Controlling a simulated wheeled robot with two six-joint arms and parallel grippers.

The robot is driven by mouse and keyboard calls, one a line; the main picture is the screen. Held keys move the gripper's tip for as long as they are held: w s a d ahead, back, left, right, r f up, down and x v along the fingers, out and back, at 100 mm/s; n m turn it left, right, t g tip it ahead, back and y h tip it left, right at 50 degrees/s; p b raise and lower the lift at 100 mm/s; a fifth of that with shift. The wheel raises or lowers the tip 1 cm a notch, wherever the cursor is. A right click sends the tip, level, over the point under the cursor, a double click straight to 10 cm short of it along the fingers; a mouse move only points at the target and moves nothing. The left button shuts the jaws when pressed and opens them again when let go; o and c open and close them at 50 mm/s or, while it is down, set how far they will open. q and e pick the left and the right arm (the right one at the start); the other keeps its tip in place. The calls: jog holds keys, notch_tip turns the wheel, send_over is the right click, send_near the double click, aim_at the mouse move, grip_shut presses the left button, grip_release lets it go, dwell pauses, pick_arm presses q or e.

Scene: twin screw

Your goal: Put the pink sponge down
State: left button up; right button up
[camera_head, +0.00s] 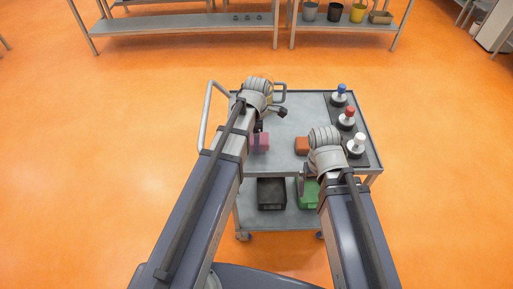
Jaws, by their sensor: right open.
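The pink sponge (263,142) is at the left part of the cart's grey top (285,165), partly hidden by my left arm. My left gripper (258,132) points down right beside the sponge, mostly hidden behind its own wrist. I cannot tell whether its fingers touch the sponge or are open. My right gripper (303,184) is open and empty by the cart's front edge, low in front of the orange-red block.
An orange-red block (301,146) lies on the cart top. Blue (341,89), red (348,112) and white (359,139) knobbed pieces stand on a dark strip at the right. The lower shelf holds a black crate (271,193) and a green crate (309,194).

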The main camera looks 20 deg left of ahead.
pick_arm(q)
jog(key=shift+f+b, duration=1.8)
jog(key=shift+f, duration=0.05)
jog(key=shift+f, duration=0.15)
jog(key=o, duration=1.2)
jog(key=shift+c, duration=0.2)
notch_tip(320, 180, up, 12)
jog(key=p, duration=1.2)
jog(key=shift+r, duration=0.2)
jog(key=shift+f, duration=0.2)
notch_tip(320, 180, down, 12)
jog(key=b, duration=1.2)
jog(key=shift+r, duration=0.1)
